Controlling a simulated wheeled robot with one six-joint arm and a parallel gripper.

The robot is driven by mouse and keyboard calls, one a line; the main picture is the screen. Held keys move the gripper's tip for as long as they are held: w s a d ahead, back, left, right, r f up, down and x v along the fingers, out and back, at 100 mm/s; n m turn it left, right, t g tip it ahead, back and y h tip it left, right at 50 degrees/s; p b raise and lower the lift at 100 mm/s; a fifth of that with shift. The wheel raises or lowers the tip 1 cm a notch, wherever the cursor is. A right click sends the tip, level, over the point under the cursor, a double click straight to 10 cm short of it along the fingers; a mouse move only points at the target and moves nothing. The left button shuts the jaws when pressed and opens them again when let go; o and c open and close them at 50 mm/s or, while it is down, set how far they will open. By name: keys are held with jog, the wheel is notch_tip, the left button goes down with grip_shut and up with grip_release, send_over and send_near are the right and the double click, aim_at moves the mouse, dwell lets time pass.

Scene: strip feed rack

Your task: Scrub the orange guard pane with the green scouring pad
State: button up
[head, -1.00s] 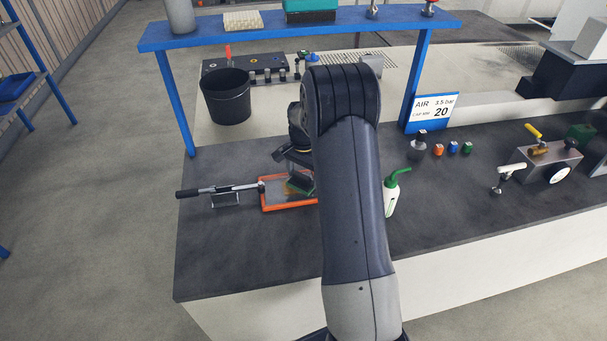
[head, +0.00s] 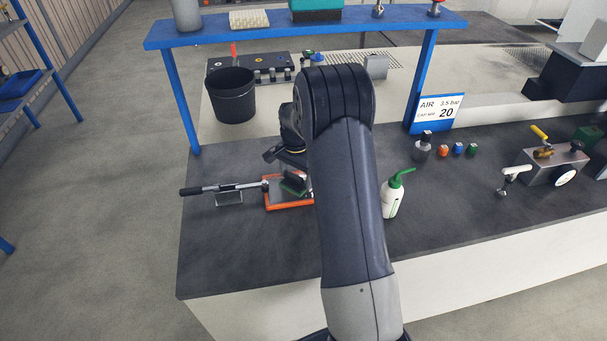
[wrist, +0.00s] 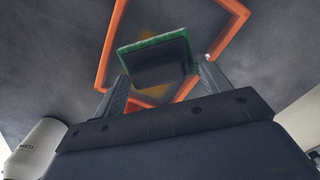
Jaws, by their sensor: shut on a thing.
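The guard pane, with its orange frame (head: 290,206), lies on the dark bench, partly hidden by my arm in the head view. Its orange frame (wrist: 112,45) also surrounds the pad in the wrist view. A brownish-yellow smear (wrist: 151,91) shows at the pad's near edge; the rest of it is hidden. My gripper (head: 292,172) is over the pane. It is shut on the green scouring pad (wrist: 150,43), which has a dark block on its back. The pad (head: 292,187) is at or just above the pane; contact cannot be told.
A white bottle with a green spout (head: 391,198) stands to the right, close to my arm. A black bucket (head: 231,97) and the blue shelf frame (head: 180,105) are behind.

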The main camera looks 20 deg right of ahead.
jog(key=shift+s+d, duration=0.2)
jog(key=shift+d, duration=0.55)
jog(key=shift+s+d, duration=0.15)
jog(key=shift+d, duration=0.55)
jog(key=shift+w+a+r, duration=0.1)
jog(key=shift+w+a, duration=0.1)
jog(key=shift+a, duration=0.5)
jog(key=shift+w+a, duration=0.15)
jog(key=shift+a, duration=0.5)
jog(key=shift+s+d, duration=0.15)
jog(key=shift+d, duration=0.55)
jog(key=shift+s+d, duration=0.1)
jog(key=shift+d, duration=0.6)
jog(key=shift+w+a, duration=0.2)
jog(key=shift+a, duration=1.3)
jog(key=shift+f, duration=0.2)
